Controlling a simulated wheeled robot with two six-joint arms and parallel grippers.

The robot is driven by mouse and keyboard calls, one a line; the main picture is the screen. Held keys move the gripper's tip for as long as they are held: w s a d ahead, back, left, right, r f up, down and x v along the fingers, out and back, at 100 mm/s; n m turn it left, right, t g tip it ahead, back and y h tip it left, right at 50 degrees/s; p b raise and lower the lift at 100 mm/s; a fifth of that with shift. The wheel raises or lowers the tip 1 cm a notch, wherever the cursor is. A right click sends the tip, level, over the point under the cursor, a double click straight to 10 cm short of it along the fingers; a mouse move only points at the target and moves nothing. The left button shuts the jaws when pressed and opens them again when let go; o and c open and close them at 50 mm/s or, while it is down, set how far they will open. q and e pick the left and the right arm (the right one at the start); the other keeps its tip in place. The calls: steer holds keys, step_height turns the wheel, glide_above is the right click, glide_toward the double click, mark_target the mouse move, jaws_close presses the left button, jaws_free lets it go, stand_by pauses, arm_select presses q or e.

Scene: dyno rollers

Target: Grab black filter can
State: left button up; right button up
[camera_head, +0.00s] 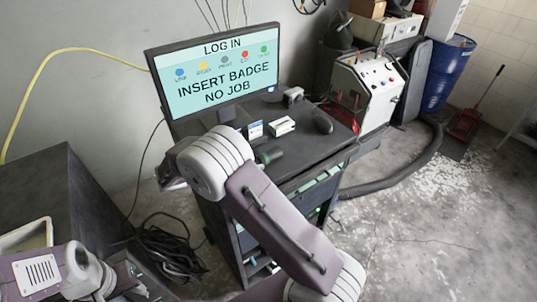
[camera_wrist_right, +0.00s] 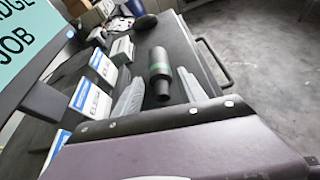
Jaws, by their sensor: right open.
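The black filter can (camera_wrist_right: 159,72) is a dark cylinder with a green band on the dark cart top in the right wrist view. In the head view it (camera_head: 270,156) shows just right of my right wrist, partly hidden. In the head view my right arm hides these fingers. My left gripper (camera_head: 128,276) is low at the left, away from the cart; its jaws are unclear.
Small blue-and-white boxes (camera_wrist_right: 90,97) stand left of the can. A dark rounded object (camera_head: 322,122) lies near the cart's right edge. The monitor (camera_head: 216,70) rises at the cart's back. A handle (camera_wrist_right: 214,62) runs along the cart edge. Open floor (camera_head: 430,220) lies right.

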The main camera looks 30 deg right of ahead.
mark_target(259, 159)
steer(key=shift+w+d+f+p, duration=0.3)
steer(key=shift+w+d+p, duration=0.25)
steer(key=shift+d+p, duration=0.25)
steer(key=d, duration=0.1)
steer(key=d+f+p, duration=0.1)
steer(key=shift+s+d, duration=0.2)
steer(key=shift+d, duration=0.15)
steer(key=shift+s+d+f, duration=0.1)
steer(key=shift+d+f, duration=0.15)
steer(key=shift+d, duration=0.1)
arm_select(q)
step_height(259, 159, up, 2)
steer(key=shift+w+r, duration=0.1)
steer(key=shift+r, duration=0.15)
arm_select(e)
steer(key=shift+w+f, duration=0.1)
steer(key=shift+w, duration=0.15)
steer(key=c, duration=0.3)
steer(key=shift+a, duration=0.15)
jaws_close()
steer(key=shift+s, duration=0.1)
arm_select(q)
steer(key=shift+f, duration=0.1)
